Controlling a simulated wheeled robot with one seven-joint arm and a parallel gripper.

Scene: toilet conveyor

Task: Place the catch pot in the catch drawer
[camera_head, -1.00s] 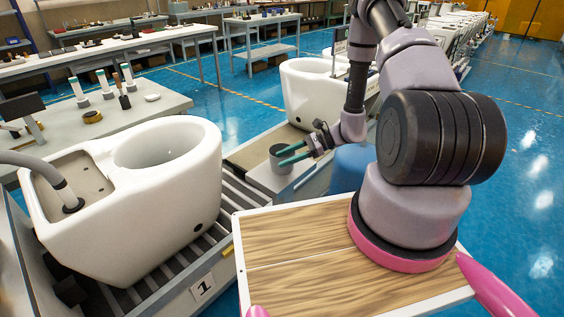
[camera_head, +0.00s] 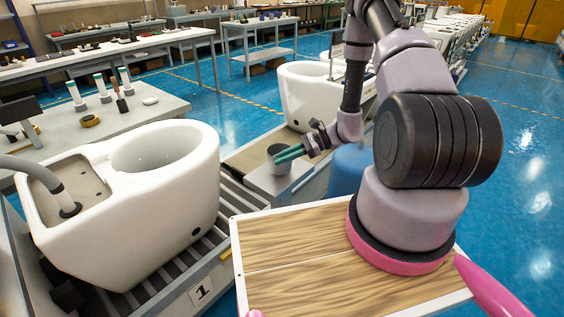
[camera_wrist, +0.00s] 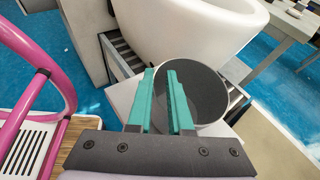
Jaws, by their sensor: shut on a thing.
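The catch pot is a grey, round, open-topped cup (camera_head: 279,166) in the middle of the head view, beyond the near toilet. It also shows in the wrist view (camera_wrist: 208,92), where I look into its open top. My gripper (camera_head: 285,154) has green fingers, seen in the wrist view (camera_wrist: 164,88) at the pot's left rim. It is shut on the pot's wall. The pot is over a light grey block-like part of the conveyor (camera_head: 262,182); I cannot tell whether it touches it. I cannot make out the catch drawer for sure.
A white toilet (camera_head: 200,195) on the roller conveyor stands close left of the pot. Another toilet (camera_head: 300,98) stands behind it. A blue drum (camera_head: 349,172) is to the right. A side table (camera_head: 135,118) holds brushes and small items.

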